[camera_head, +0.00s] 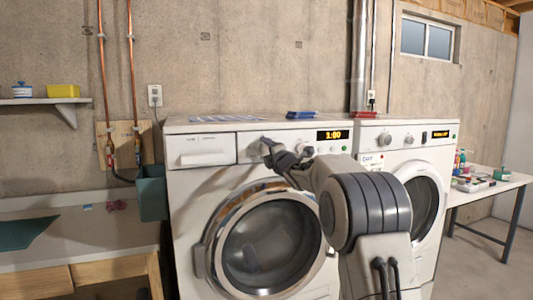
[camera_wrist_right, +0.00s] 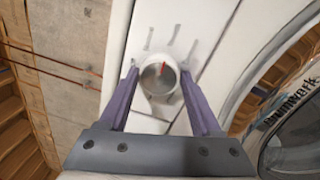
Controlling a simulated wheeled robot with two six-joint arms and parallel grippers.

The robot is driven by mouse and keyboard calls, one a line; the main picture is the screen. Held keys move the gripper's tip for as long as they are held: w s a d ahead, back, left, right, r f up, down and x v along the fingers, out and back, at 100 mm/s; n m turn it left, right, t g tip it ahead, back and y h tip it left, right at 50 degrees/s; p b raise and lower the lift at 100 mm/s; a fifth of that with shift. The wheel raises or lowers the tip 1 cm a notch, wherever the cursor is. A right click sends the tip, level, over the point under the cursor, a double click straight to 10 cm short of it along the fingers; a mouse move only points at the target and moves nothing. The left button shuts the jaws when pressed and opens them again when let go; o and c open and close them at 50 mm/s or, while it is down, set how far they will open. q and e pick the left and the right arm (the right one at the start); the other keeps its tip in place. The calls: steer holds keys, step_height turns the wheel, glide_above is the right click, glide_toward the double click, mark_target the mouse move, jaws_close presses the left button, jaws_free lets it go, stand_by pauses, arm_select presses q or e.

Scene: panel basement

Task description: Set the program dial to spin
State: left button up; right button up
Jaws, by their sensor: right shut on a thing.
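The white washing machine (camera_head: 185,215) stands in the middle of the head view, with a round glass door and an orange lit display (camera_head: 333,135). Its program dial (camera_wrist_right: 158,77) shows in the right wrist view as a round pale knob with a red pointer line, with several grey marks on the panel around it. My right gripper (camera_wrist_right: 160,85) has its two purple fingers on either side of the dial and is shut on it. In the head view my right gripper (camera_head: 268,147) is at the panel and hides the dial. My left gripper is not in view.
A second machine (camera_head: 440,155) stands to the right, and a table (camera_head: 490,190) with small items is beyond it. A green bin (camera_head: 152,195) hangs at the washer's left side. Red and blue packs (camera_head: 303,115) lie on top.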

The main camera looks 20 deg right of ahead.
steer(key=m, duration=0.5)
steer(key=shift+h, duration=0.3)
steer(key=m+p, duration=0.1)
steer(key=m, duration=0.4)
steer(key=shift+r, duration=0.1)
steer(key=m+p, duration=0.1)
steer(key=m, duration=0.1)
steer(key=m+p, duration=0.1)
steer(key=m, duration=0.1)
steer(key=shift+a+m+g+h, duration=0.1)
steer(key=shift+m+g+h, duration=0.2)
steer(key=shift+m, duration=0.1)
steer(key=m+p, duration=0.3)
steer(key=m, duration=0.1)
steer(key=shift+r+m, duration=0.1)
steer(key=shift+m, duration=0.2)
steer(key=m+p, duration=0.3)
steer(key=m, duration=0.1)
steer(key=shift+g+p, duration=0.4)
steer(key=m+p, duration=0.4)
steer(key=m, duration=0.1)
steer(key=shift+r+m+p, duration=0.1)
steer(key=shift+m+p, duration=0.2)
steer(key=shift+p, duration=0.05)
steer(key=m+p, duration=0.4)
steer(key=shift+g, duration=0.3)
steer(key=shift+m+y+p, duration=0.6)
steer(key=shift+m+p, duration=0.65)
steer(key=shift+m, duration=0.45)
steer(key=shift+f, duration=0.2)
